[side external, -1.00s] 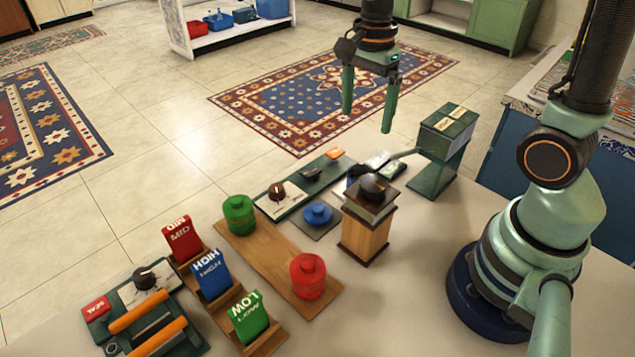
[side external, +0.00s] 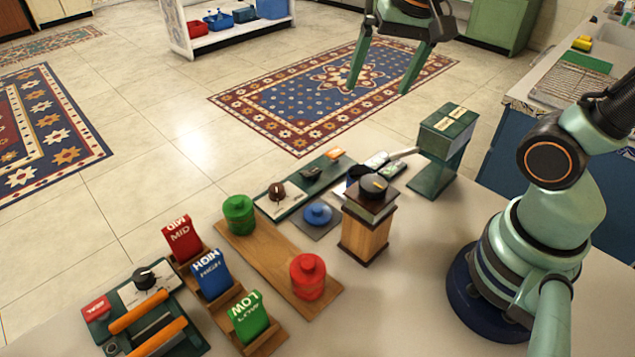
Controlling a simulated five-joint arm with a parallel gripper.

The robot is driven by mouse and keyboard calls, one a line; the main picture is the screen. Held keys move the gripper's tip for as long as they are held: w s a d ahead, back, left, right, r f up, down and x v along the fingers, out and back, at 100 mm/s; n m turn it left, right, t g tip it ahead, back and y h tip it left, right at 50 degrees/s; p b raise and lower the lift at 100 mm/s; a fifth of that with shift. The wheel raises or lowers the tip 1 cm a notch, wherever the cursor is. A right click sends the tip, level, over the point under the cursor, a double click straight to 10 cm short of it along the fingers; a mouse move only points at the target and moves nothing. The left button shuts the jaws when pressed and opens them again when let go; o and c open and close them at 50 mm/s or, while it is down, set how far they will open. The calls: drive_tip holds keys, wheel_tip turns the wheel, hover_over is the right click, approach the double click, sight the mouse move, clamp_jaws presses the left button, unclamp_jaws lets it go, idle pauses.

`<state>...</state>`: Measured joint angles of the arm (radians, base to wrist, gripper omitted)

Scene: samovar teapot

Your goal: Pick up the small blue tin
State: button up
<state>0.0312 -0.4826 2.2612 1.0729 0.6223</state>
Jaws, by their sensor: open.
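The small blue tin (side external: 318,213) has a round lid with a knob. It stands upright on a dark square pad in the middle of the table, left of a wooden box with a dark top (side external: 367,225). My gripper (side external: 378,90) is high above the far side of the table, up and to the right of the tin in the picture. Its two fingers point down, are spread apart and hold nothing. The fingers are well clear of the tin.
A green tin (side external: 239,214) and a red tin (side external: 308,276) stand on a wooden board (side external: 270,262). MID, HIGH and LOW blocks (side external: 211,273) stand in front left. A dark green box on a stand (side external: 445,140) is at the back right. Bare table lies front right.

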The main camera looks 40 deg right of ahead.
drive_tip(key=n, duration=0.2)
drive_tip(key=s+n+t, duration=0.1)
drive_tip(key=n, duration=0.2)
drive_tip(key=s+a+f+n+t, duration=0.1)
drive_tip(key=n, duration=0.1)
